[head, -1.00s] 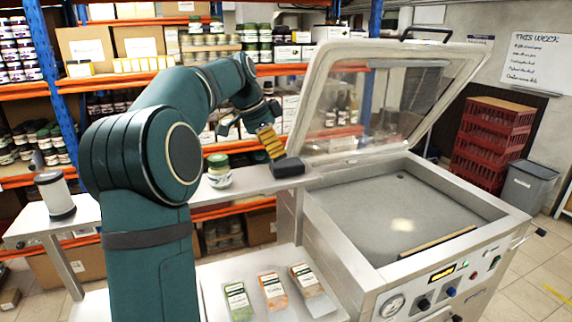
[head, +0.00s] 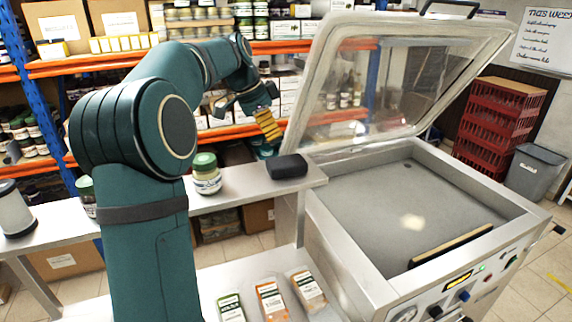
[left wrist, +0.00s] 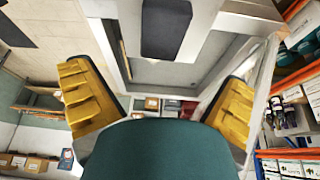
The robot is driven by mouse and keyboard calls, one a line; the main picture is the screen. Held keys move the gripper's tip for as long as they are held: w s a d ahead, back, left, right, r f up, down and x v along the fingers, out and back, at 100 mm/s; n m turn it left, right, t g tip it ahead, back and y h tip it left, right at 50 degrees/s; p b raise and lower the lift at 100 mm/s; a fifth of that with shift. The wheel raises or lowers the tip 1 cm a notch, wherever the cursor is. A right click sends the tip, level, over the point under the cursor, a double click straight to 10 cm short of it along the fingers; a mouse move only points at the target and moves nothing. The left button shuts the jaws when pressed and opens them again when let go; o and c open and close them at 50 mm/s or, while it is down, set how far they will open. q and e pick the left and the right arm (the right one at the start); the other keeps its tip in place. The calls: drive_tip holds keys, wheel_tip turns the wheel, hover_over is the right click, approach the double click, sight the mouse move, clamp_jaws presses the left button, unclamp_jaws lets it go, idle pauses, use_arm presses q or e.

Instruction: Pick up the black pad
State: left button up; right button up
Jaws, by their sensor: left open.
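The black pad (head: 287,167) is a small dark block lying on the narrow metal shelf (head: 245,188), near its right end beside the vacuum machine. In the left wrist view the pad (left wrist: 166,28) shows at the top middle, ahead of and between the fingers. My left gripper (head: 265,124), with yellow ridged fingers, is behind and above the pad in the head view, apart from it. In the left wrist view my left gripper (left wrist: 160,100) is wide open and empty. My right gripper is not in view.
A green-lidded jar (head: 207,175) stands on the shelf left of the pad. The vacuum machine (head: 400,205) with its clear lid (head: 400,75) raised is at the right. Several packets (head: 271,299) lie on a lower surface in front. Stocked racks fill the back.

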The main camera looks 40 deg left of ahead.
sight(285, 160)
use_arm(q)
drive_tip(key=x, duration=0.5)
drive_tip(key=shift+w+f, duration=0.15)
drive_tip(key=shift+f, duration=0.15)
drive_tip(key=x, duration=0.4)
drive_tip(key=shift+w+d+f, duration=0.1)
drive_tip(key=shift+w+f, duration=0.2)
drive_tip(key=shift+f, duration=0.15)
drive_tip(key=shift+f, duration=0.25)
drive_tip(key=c, duration=1)
